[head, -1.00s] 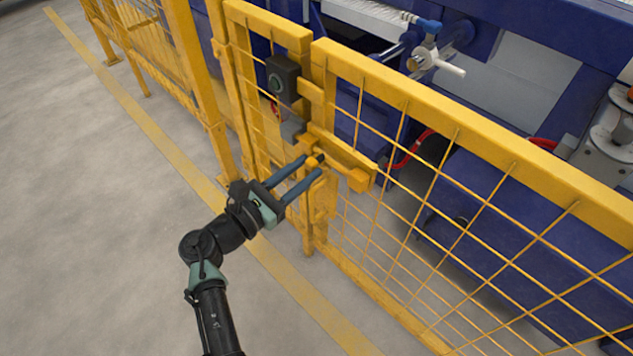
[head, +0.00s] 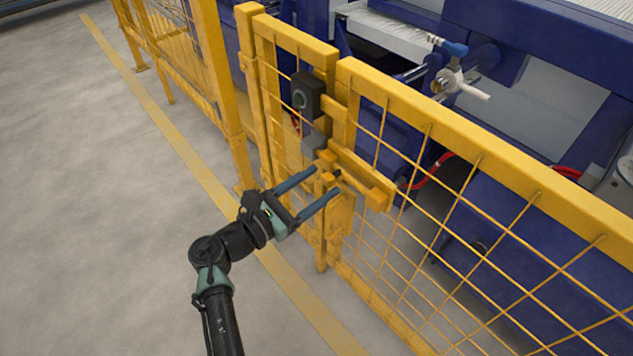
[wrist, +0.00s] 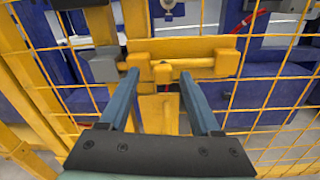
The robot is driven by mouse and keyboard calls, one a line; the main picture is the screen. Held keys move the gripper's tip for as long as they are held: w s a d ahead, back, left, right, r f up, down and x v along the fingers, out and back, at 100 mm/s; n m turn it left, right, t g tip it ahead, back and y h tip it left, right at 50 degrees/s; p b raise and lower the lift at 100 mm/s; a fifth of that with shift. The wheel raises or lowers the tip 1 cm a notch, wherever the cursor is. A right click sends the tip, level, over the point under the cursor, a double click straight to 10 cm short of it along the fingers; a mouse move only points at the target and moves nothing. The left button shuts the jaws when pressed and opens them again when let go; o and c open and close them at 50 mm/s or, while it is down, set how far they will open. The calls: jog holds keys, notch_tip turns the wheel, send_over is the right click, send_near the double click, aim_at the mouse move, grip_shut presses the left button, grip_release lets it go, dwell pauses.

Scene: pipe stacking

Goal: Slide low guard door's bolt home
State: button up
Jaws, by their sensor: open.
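The low guard door (head: 292,38) is a yellow mesh panel beside a wider yellow mesh fence panel (head: 470,150). A yellow bolt assembly sits across the gap; its bolt (wrist: 193,64) shows as a thin yellow rod along a backing plate (wrist: 204,46) in the wrist view. A small yellow block (wrist: 162,72), likely the bolt's handle, stands out between my fingers. My gripper (head: 327,180) is open, its two blue fingers on either side of that block. I see a gap between the block and each finger. Whether a fingertip touches the plate is unclear.
A dark box with a round button (head: 306,95) and a grey block (head: 314,142) sit above the bolt on the door side. Blue machinery (head: 470,200) stands behind the mesh. The grey floor (head: 90,220) on the left is clear.

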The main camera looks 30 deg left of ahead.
jog(key=p+v, duration=0.3)
jog(key=v, duration=0.9)
jog(key=shift+s, duration=0.3)
jog(key=shift+a+r, duration=0.1)
jog(key=shift+a, duration=0.05)
